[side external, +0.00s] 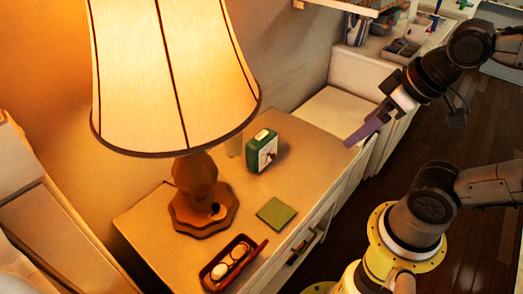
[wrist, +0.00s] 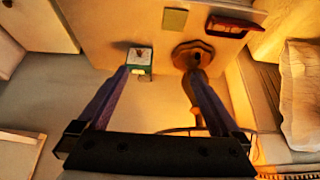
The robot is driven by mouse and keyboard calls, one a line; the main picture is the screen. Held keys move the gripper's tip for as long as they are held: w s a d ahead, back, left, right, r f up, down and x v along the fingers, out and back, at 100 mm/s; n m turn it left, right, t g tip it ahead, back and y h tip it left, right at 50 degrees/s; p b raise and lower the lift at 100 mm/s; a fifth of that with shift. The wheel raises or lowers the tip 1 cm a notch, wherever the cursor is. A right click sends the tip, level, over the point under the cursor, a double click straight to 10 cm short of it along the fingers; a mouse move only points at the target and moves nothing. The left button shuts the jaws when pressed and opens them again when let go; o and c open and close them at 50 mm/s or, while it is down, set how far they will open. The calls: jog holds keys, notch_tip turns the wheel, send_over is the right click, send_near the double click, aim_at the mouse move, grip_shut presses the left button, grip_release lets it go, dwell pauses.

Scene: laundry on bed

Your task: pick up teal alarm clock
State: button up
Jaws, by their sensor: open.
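The teal alarm clock (side external: 262,152) stands upright on the nightstand (side external: 315,165), right of the lamp base in the side external view. Its green body also shows in the wrist view (wrist: 139,60), near the tip of the left finger. My gripper (side external: 350,141) is at the right, above the nightstand's far right end and apart from the clock. In the wrist view my gripper (wrist: 160,76) has its two purple fingers spread wide with nothing held between them. The other finger is hard to make out in the side view.
A lamp with a large shade (side external: 175,75) and wooden base (side external: 200,200) stands close left of the clock. A flat green square (side external: 276,213) and an open red case (side external: 234,262) lie nearer the front. The nightstand top right of the clock is clear.

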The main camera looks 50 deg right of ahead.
jog(key=w+d+r+m+g, duration=0.2)
jog(key=w+m, duration=0.3)
jog(key=w, duration=0.6)
jog(key=m+g, duration=0.3)
jog(key=m, duration=0.9)
send_over(261, 134)
notch_tip(261, 134, down, 15)
jog(key=shift+m+g, duration=0.3)
jog(key=f, duration=0.8)
jog(key=shift+s, duration=0.35)
jog(key=shift+w+f, duration=0.15)
jog(key=shift+f, duration=1.4)
jog(key=shift+w+f, duration=0.15)
jog(key=shift+f, duration=1.35)
grip_shut()
jog(key=shift+r, duration=0.1)
